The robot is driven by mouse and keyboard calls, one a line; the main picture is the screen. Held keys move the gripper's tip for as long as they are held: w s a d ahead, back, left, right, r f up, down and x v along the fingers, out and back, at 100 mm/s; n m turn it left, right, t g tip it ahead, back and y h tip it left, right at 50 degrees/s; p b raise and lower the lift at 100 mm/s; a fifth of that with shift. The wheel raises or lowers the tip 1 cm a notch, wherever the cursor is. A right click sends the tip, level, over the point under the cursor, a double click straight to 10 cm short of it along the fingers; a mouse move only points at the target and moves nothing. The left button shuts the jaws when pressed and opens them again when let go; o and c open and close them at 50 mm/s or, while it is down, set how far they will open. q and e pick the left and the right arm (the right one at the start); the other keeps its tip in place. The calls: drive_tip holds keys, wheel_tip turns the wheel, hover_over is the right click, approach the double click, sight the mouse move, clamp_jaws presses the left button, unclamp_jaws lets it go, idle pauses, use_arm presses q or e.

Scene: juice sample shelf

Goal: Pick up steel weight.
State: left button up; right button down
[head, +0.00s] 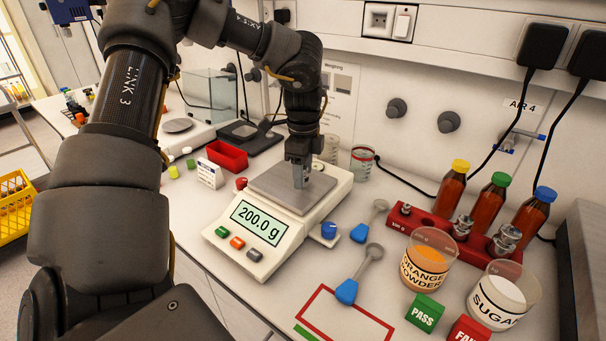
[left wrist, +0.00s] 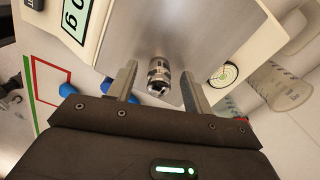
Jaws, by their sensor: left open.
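A small shiny steel weight (left wrist: 158,74) stands on the steel pan of the white scale in the left wrist view. It lies between the two fingers of my left gripper (left wrist: 159,80), with visible gaps on both sides. In the head view my left gripper (head: 300,178) points down over the scale pan (head: 272,190), and its fingers hide the weight. The scale display (head: 259,222) reads 200.0 g. Other steel weights (head: 507,238) sit in a red block (head: 422,220) to the right. My right gripper is not in view.
A red bin (head: 227,156) and a small white box (head: 210,173) stand left of the scale. Blue-handled scoops (head: 347,290), beakers of orange powder (head: 428,261) and sugar (head: 503,297), and capped bottles (head: 489,209) are to the right. A glass beaker (head: 362,160) stands behind.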

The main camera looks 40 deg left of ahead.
use_arm(q)
drive_tip(key=shift+f, duration=0.2)
clamp_jaws()
drive_tip(key=shift+r, duration=0.1)
wheel_tip(320, 180, up, 10)
drive_tip(key=shift+f+b, duration=0.1)
drive_tip(key=shift+b, duration=0.45)
